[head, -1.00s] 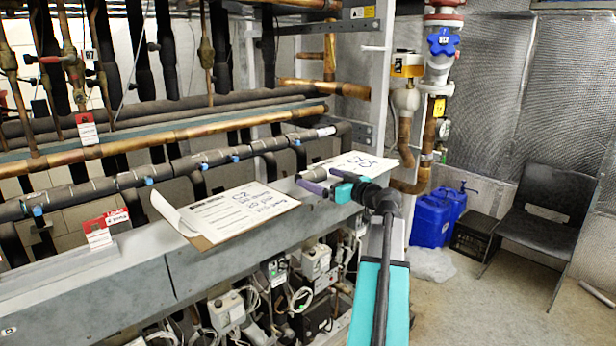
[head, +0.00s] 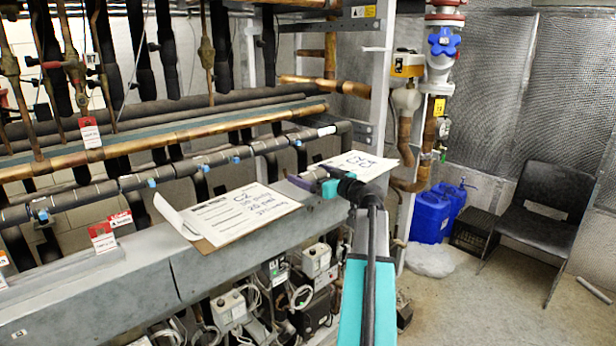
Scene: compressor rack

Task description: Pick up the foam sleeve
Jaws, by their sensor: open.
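My gripper (head: 308,178) is open, its purple fingertips reaching left over the top of the grey beam, between two clipboards. A small dark grey piece (head: 316,172), which looks like the foam sleeve, shows at the fingertips. The fingers and teal gripper body partly hide it. I cannot tell whether it lies between the fingers or just behind them, or whether they touch it.
A clipboard with a written sheet (head: 240,215) lies on the beam (head: 215,250) just left of my gripper. Another sheet (head: 358,165) lies close behind it. Insulated pipes run along the back. Blue canisters (head: 430,217) and a chair (head: 545,205) stand at right.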

